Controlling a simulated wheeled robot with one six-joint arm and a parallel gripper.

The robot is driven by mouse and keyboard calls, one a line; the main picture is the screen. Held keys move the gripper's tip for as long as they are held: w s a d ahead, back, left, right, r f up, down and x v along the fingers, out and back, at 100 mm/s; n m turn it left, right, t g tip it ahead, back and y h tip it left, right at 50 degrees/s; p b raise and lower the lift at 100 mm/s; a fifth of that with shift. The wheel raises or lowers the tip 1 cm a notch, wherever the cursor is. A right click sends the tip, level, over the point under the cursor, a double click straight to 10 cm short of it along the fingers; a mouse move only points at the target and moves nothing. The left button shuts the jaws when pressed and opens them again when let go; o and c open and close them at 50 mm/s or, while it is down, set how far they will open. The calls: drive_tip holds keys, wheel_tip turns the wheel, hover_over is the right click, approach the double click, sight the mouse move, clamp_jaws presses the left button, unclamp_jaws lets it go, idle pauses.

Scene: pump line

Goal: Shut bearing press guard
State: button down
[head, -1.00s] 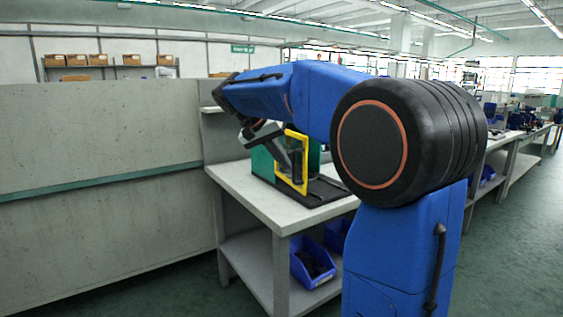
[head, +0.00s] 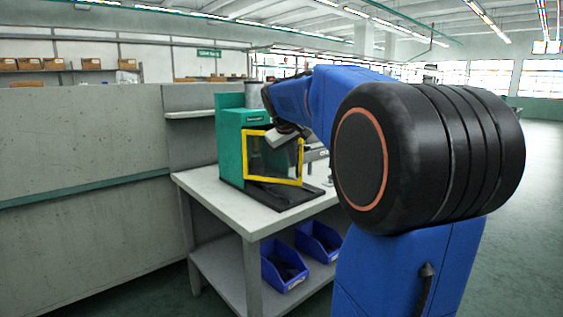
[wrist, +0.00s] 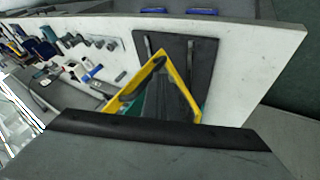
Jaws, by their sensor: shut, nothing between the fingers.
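The bearing press is a green housing (head: 230,145) on the workbench, with a small label high on its front. Its guard (head: 273,181) is a yellow frame around a clear pane. The guard reaches right from the housing's front left edge, above a dark base plate; whether it is fully closed I cannot tell. My gripper (head: 277,140) is at the guard's upper part, overlapping its top edge in the head view. It is shut and empty; contact is unclear. In the wrist view the yellow guard (wrist: 181,80) appears as a tilted corner, its lower part hidden by a dark grey surface.
The workbench top (head: 205,183) is clear at the left front. Blue bins (head: 283,272) sit on its lower shelf. A grey partition (head: 80,140) stands at the left. The wrist view shows tools (wrist: 95,42) farther along the bench.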

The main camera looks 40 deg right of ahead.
drive_tip(key=w+d+n+t+y, duration=0.3)
drive_tip(key=w+d+n+y, duration=0.4)
drive_tip(key=w+d+n, duration=0.5)
drive_tip(key=w+d, duration=0.4)
drive_tip(key=d, duration=0.1)
drive_tip(key=shift+w+d, duration=0.25)
drive_tip(key=shift+w, duration=0.05)
drive_tip(key=shift+w+r, duration=0.1)
drive_tip(key=shift+r, duration=0.05)
